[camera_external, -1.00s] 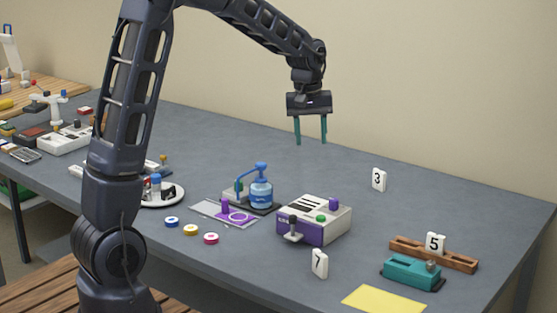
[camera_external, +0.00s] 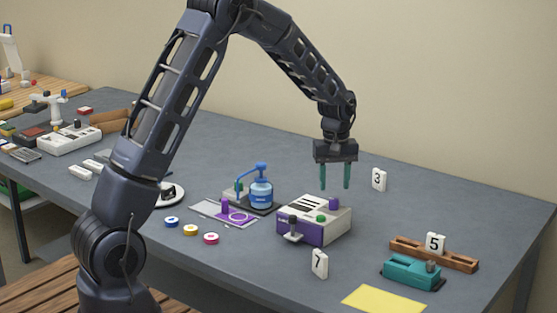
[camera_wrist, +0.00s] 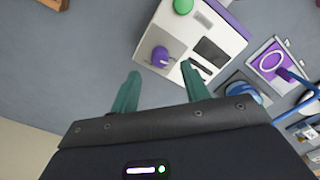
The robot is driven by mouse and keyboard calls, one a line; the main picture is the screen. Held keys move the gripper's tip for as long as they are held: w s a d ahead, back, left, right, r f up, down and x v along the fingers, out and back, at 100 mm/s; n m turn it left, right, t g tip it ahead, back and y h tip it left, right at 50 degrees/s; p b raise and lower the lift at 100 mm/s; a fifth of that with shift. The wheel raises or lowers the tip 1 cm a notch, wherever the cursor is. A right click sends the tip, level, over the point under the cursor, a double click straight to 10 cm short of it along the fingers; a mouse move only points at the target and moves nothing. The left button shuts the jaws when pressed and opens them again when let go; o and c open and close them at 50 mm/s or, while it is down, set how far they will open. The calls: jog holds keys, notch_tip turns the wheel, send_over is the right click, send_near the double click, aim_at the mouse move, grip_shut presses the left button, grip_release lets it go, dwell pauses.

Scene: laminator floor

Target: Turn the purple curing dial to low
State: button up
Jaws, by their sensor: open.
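The purple curing dial (camera_external: 334,203) sits on top of a white and purple box-shaped machine (camera_external: 314,222), near its back right corner. In the wrist view the dial (camera_wrist: 160,57) shows as a purple knob with a pale pointer mark on a grey panel of the machine (camera_wrist: 226,22). My gripper (camera_external: 335,188) is open and empty, with teal fingers pointing down, above the dial and apart from it. In the wrist view the dial lies just beyond and between the two fingertips of my gripper (camera_wrist: 160,74). I cannot read the dial's setting.
A green button (camera_external: 321,218) and a front lever (camera_external: 293,229) are on the same machine. Number markers 3 (camera_external: 379,180) and 7 (camera_external: 320,264) stand nearby.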

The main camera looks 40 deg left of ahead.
aim_at(334, 199)
jog(key=shift+f, duration=2.5)
jog(key=shift+c, duration=0.3)
jog(key=c, duration=0.9)
